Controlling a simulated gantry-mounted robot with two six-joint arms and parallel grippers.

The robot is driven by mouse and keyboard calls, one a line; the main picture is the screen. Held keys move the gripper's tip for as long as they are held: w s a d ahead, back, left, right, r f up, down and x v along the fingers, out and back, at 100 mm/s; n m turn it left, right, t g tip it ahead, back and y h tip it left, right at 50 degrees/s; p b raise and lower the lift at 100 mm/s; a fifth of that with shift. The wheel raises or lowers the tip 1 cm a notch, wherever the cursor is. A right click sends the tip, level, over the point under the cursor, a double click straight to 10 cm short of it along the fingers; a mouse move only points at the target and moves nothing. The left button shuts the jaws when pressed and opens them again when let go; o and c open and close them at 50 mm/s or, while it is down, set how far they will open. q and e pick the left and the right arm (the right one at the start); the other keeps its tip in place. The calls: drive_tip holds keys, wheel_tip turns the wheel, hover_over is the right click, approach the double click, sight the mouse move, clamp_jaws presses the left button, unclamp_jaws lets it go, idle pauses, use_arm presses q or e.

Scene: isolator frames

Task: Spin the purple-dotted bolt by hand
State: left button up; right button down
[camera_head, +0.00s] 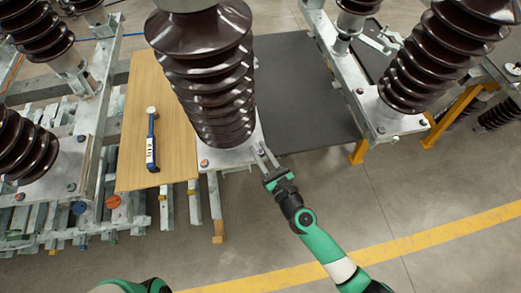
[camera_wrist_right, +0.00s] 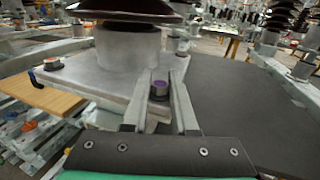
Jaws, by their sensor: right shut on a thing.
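The purple-dotted bolt (camera_wrist_right: 159,88) stands on the front right corner of the metal base plate (camera_wrist_right: 105,82) under the brown insulator. My right gripper (camera_wrist_right: 162,90) has its two long fingers on either side of the bolt, shut on it. In the head view the right gripper (camera_head: 263,155) reaches the plate's corner from the lower right, and the bolt is too small to make out clearly there. My left gripper is not in view; only part of my left arm shows at the bottom.
The large brown ribbed insulator (camera_head: 208,75) rises from the plate. An orange-dotted bolt (camera_head: 204,163) is at the plate's front left. A wooden board (camera_head: 172,100) with a blue-handled tool (camera_head: 152,140) lies left. A dark mat (camera_head: 305,95) lies right.

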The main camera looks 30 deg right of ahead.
drive_tip(key=m+h+b, duration=0.1)
drive_tip(key=m+h, duration=0.1)
drive_tip(key=h, duration=0.1)
drive_tip(key=shift+a, duration=0.2)
drive_tip(key=m+h+b, duration=0.1)
drive_tip(key=m+h, duration=0.1)
drive_tip(key=h, duration=0.1)
drive_tip(key=shift+f+g, duration=0.1)
drive_tip(key=shift+g, duration=0.3)
drive_tip(key=m+g+h+b, duration=0.3)
drive_tip(key=h+b, duration=0.1)
drive_tip(key=b, duration=0.1)
drive_tip(key=m+g+h+b, duration=0.3)
drive_tip(key=m+h+b, duration=0.1)
drive_tip(key=h+b, duration=0.1)
drive_tip(key=shift+d+f+b, duration=0.15)
drive_tip(key=shift+f+b, duration=0.05)
drive_tip(key=shift+b, duration=0.4)
drive_tip(key=shift+r+m+g+h+b, duration=0.3)
drive_tip(key=shift+m+g+h+b, duration=0.15)
drive_tip(key=shift+g+b, duration=0.35)
drive_tip(key=c, duration=0.7)
unclamp_jaws()
drive_tip(key=shift+d, duration=0.1)
